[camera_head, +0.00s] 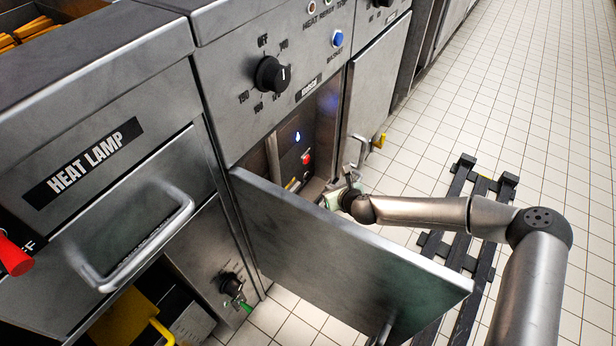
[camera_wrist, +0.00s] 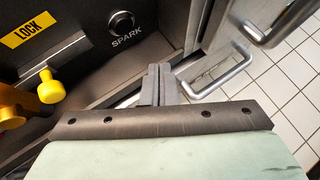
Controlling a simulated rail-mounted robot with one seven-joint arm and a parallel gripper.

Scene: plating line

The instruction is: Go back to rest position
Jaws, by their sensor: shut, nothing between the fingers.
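My arm reaches in from the right in the head view. My gripper (camera_head: 343,190) is at the opening of the cabinet below the dial, just beyond the top edge of the open metal door (camera_head: 340,250). In the wrist view my gripper (camera_wrist: 158,82) shows its two fingers together, shut and empty. Ahead of it in that view is the cabinet's dark inside, with a round SPARK button (camera_wrist: 122,25) and a yellow LOCK label (camera_wrist: 28,30). The fingertips appear apart from the button and the yellow knob.
A yellow knob (camera_wrist: 50,86) is left of the fingers, and a metal handle (camera_wrist: 218,75) is right. A red button (camera_head: 307,158) is inside the cabinet. The HEAT LAMP drawer (camera_head: 120,215) is at left. Tiled floor (camera_head: 530,90) is clear at the upper right; a black rack (camera_head: 462,215) lies below my arm.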

